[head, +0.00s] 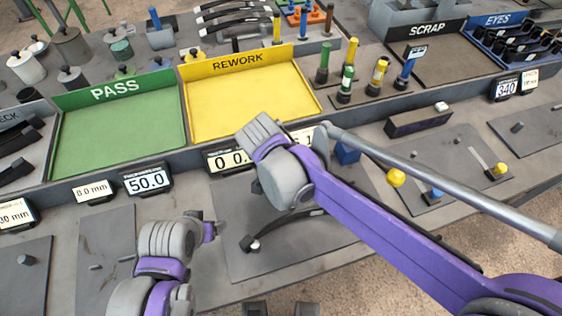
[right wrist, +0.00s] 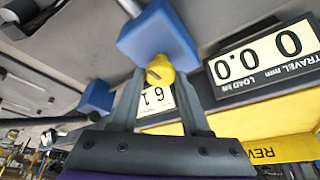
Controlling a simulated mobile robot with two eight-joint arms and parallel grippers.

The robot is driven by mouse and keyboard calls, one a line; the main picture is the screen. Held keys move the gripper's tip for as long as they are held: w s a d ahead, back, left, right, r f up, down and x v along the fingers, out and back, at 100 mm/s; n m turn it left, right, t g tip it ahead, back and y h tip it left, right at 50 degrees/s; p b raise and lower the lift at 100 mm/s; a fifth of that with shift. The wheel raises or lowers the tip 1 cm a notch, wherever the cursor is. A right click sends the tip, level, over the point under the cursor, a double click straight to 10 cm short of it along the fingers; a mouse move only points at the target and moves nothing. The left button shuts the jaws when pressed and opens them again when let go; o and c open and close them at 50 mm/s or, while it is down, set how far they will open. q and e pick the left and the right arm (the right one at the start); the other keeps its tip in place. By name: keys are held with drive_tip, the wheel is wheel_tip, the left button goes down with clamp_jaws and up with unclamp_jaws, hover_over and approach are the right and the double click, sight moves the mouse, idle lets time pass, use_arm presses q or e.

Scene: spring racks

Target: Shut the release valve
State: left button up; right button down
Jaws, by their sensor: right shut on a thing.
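In the right wrist view, my right gripper (right wrist: 160,82) is shut on a small yellow knob (right wrist: 160,71). The knob sits against a blue block (right wrist: 157,35), which appears to be the release valve body. Whether the valve is open or shut I cannot tell. In the head view my right arm reaches to the middle of the bench and hides the fingers and this knob. My left gripper (head: 209,231) is at the lower left, over the bench and apart from the valve; its jaw opening is not clear.
A travel and load display (right wrist: 262,60) reads 0.0, with a 6.1 display (right wrist: 158,98) beside it. A dark curved strip (head: 285,229) lies on a grey plate below my right arm. A green PASS tray (head: 118,97) and yellow REWORK tray (head: 240,68) stand behind.

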drive_tip(key=shift+m, duration=0.4)
drive_tip(key=shift+c, duration=1.8)
unclamp_jaws()
drive_tip(key=v, duration=1)
drive_tip(key=shift+a+r+p, duration=0.15)
drive_tip(key=shift+r+p, duration=0.2)
drive_tip(key=shift+r, duration=0.05)
